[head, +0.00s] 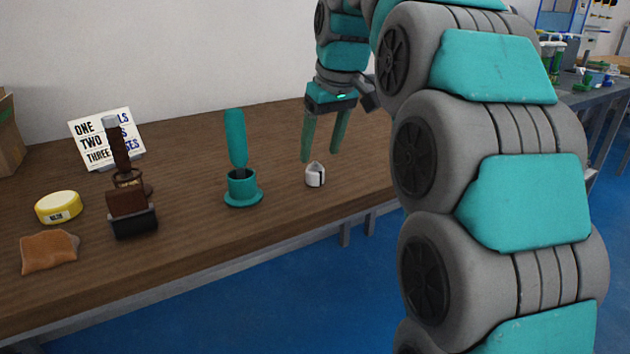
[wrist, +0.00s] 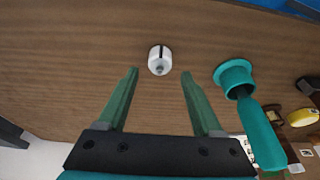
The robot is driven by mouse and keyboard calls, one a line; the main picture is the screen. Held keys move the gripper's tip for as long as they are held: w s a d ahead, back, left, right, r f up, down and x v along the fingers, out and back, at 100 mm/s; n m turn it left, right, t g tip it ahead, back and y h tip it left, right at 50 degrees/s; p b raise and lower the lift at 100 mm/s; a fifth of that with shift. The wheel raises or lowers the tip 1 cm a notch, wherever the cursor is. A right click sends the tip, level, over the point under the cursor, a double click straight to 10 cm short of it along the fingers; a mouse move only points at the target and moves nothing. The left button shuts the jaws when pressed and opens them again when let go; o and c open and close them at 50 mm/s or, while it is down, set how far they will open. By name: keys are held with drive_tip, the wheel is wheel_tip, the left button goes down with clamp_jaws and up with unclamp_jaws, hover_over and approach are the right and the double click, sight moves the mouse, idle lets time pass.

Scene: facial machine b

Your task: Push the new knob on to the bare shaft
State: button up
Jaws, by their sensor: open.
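A small white, rounded piece with a dark stripe (head: 315,174), which looks like the knob, sits on the wooden table near its front edge. In the wrist view the white piece (wrist: 160,58) lies just beyond the fingertips, roughly centred between them, with a small grey round part on its near side. My gripper (head: 320,157) is open and empty, fingers pointing down, above and behind the white piece. Its two green fingers (wrist: 160,73) are wide apart and do not appear to touch it. I cannot make out a bare shaft in either view.
A teal flanged cup (head: 243,188) holding a teal-handled tool stands left of the white piece. Further left are a brown upright tool in a dark block (head: 133,220), a yellow round tin (head: 58,207), a tan cloth (head: 49,251) and a sign (head: 88,150).

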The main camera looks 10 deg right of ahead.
sight(317, 166)
drive_tip(key=shift+b+x, duration=0.75)
drive_tip(key=shift+x, duration=1.55)
drive_tip(key=shift+c, duration=1)
clamp_jaws()
drive_tip(key=shift+r+p, duration=2.4)
drive_tip(key=shift+r, duration=1.65)
